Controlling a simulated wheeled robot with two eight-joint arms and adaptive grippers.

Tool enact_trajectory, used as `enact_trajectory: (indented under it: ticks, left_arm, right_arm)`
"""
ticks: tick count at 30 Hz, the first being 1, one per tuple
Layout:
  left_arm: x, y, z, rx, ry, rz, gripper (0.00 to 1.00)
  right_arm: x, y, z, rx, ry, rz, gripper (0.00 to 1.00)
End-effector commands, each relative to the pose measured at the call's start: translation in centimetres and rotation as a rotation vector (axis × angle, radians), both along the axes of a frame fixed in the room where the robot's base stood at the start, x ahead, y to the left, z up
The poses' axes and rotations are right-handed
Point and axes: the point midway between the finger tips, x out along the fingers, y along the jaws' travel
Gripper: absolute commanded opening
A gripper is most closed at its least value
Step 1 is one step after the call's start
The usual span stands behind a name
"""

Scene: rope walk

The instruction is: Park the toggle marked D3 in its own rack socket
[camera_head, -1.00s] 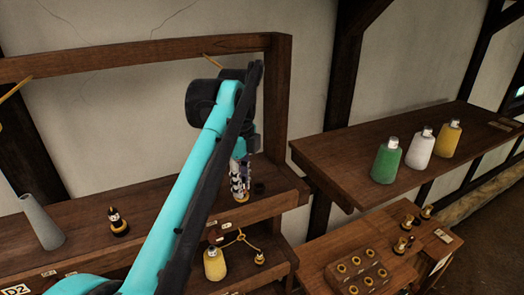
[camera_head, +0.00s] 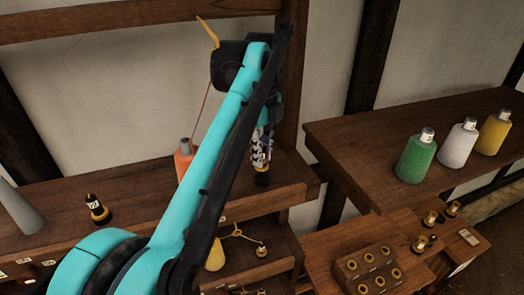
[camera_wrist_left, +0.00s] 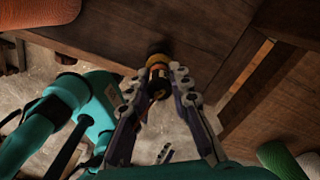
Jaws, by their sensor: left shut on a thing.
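My left gripper (camera_head: 262,152) is shut on a dark toggle with yellow bands (camera_head: 262,178), near the right end of the back bench. In the left wrist view the fingers close on either side of the toggle (camera_wrist_left: 158,75); a dark round spot lies at its far end. I cannot tell whether the toggle touches the bench, and no marking on it is readable. The rack (camera_head: 350,270) is a wooden block with several yellow-ringed sockets, on the lower right table.
Other toggles stand left on the bench (camera_head: 97,208) and beyond the rack (camera_head: 430,218). Green (camera_head: 414,160), white (camera_head: 456,145) and yellow (camera_head: 492,134) bobbins stand on the right shelf. An orange bobbin (camera_head: 183,162) is partly behind my arm. A corded toggle (camera_head: 261,251) is below.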

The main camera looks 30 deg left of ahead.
Motion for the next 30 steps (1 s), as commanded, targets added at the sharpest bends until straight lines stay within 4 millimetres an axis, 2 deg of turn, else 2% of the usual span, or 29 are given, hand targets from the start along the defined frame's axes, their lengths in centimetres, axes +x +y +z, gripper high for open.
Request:
enact_trajectory:
  ticks: [1,7,30]
  left_arm:
    - [0.0,0.0,-1.0,0.000,0.000,0.000,0.00]
    - [0.0,0.0,-2.2,0.000,0.000,0.000,0.00]
    - [-0.2,0.0,-2.1,0.000,0.000,0.000,0.00]
  right_arm:
    - [0.0,0.0,-0.9,0.000,0.000,0.000,0.40]
    - [0.0,0.0,-1.8,0.000,0.000,0.000,0.40]
    - [0.0,0.0,-1.5,0.000,0.000,0.000,0.40]
